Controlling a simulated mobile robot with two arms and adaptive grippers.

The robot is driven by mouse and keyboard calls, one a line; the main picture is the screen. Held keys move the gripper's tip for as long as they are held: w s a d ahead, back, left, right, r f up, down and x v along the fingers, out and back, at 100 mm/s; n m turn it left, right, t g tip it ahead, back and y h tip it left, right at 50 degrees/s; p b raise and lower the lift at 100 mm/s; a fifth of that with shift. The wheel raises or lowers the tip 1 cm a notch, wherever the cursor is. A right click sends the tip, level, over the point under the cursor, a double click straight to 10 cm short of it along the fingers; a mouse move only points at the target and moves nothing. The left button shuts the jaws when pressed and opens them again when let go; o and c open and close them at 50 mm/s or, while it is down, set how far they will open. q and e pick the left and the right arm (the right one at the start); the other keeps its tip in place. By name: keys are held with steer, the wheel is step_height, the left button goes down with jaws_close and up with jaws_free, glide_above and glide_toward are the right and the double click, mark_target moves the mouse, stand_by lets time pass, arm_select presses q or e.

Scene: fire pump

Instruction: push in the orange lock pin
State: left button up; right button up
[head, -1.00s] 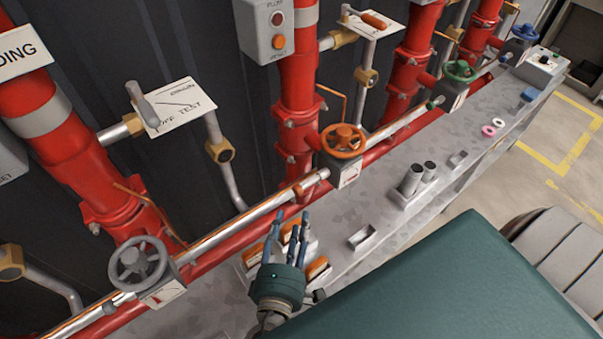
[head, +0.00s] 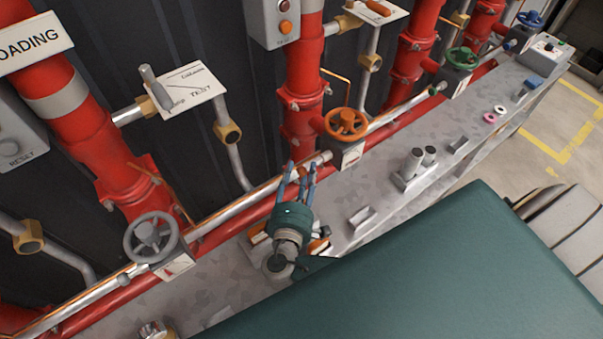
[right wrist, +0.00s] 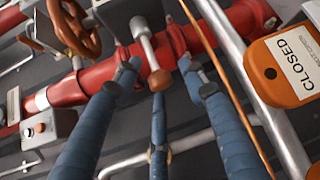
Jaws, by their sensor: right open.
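My right gripper (head: 301,170) is above the grey bench in the head view, its blue fingers pointing at the horizontal silver pipe and red pipework behind. The fingers are spread and hold nothing. In the right wrist view the fingers (right wrist: 158,72) spread around a grey rod with an orange-brown rounded end (right wrist: 160,80), in front of a red pipe; I cannot tell whether they touch it. I cannot tell for sure whether this is the orange lock pin. Orange pieces (head: 319,246) lie on the bench, partly hidden by my gripper. My left gripper is out of view.
An orange handwheel (head: 346,124) stands behind and right of the gripper, a grey handwheel (head: 151,237) to its left. The bench (head: 385,205) carries metal cylinders (head: 413,161) and small brackets. An orange CLOSED tag (right wrist: 280,72) hangs at right in the right wrist view.

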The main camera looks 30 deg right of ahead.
steer(key=shift+c, duration=0.3)
jaws_close()
steer(key=d, duration=0.3)
steer(key=shift+w+d, duration=0.1)
steer(key=shift+d, duration=0.1)
jaws_free()
steer(key=shift+f, duration=0.1)
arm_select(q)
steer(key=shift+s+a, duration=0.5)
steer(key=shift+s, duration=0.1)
arm_select(e)
steer(key=shift+o, duration=0.3)
steer(key=shift+d, duration=0.15)
